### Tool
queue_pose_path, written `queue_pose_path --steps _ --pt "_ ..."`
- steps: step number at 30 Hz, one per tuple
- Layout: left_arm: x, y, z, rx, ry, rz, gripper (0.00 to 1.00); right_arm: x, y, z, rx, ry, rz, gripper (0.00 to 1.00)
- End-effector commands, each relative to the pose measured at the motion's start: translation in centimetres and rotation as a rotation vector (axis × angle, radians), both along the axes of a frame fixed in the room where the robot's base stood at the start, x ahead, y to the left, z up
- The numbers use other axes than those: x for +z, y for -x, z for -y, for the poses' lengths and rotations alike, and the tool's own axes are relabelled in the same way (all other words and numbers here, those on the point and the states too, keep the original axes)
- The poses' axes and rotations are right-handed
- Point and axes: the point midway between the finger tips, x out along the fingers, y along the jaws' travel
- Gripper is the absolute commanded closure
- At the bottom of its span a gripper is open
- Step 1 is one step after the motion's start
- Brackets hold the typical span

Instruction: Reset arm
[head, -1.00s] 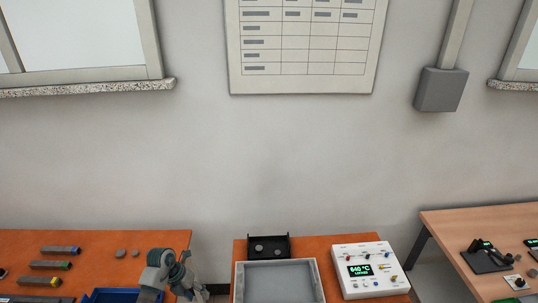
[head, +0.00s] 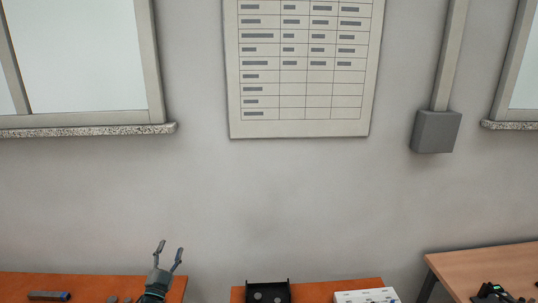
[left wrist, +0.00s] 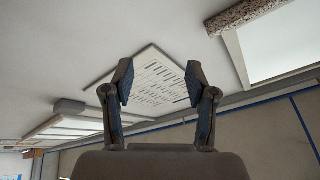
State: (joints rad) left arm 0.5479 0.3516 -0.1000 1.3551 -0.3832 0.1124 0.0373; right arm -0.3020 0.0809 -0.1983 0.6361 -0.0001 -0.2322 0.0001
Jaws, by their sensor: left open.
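My left gripper (head: 169,255) is raised in front of the left orange table at the bottom of the head view. Its two fingers point up and stand apart, with nothing between them. In the left wrist view the same gripper (left wrist: 162,85) is open and empty, with the wall and its chart behind the fingers.
The left orange table (head: 100,287) holds a dark bar (head: 49,296). The middle table (head: 318,290) holds a black holder (head: 268,291) and a white control box (head: 366,296), partly cut off. A light wooden table (head: 490,266) stands right. A chart (head: 300,75) hangs on the wall.

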Motion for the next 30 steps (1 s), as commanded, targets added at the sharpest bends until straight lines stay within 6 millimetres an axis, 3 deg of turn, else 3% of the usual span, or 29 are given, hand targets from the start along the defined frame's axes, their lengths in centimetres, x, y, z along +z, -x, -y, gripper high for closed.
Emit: queue_pose_path --steps 3,5,6,14,17,23,30 --pt "-3.4 -1.1 -2.6 0.058 0.239 -0.18 0.43 0.0 -0.2 0.0 0.0 -0.001 0.004 1.0" --pt "-5.5 -1.4 -3.2 0.071 0.35 -0.28 0.43 0.1 -0.4 -0.1 0.0 -0.001 0.006 1.0" --pt "-7.6 -1.4 -3.3 0.077 0.394 -0.337 0.43 -0.1 -0.5 -0.1 0.0 -0.001 0.007 1.0" --pt "-21.8 1.0 -2.3 0.113 0.405 -0.525 0.43 -1.5 -0.5 -0.1 0.0 -0.002 0.008 1.0" --pt "-28.0 2.8 -1.8 0.13 0.415 -0.614 0.43 -2.2 -0.3 -0.1 0.0 -0.001 0.004 1.0" --pt "-41.0 8.5 -0.5 0.168 0.43 -0.807 0.43 -3.5 0.1 0.0 0.0 0.0 -0.003 1.0" --pt "-55.2 18.1 1.3 0.216 0.443 -1.043 0.43 -5.0 0.3 0.0 0.001 0.001 -0.007 1.0"
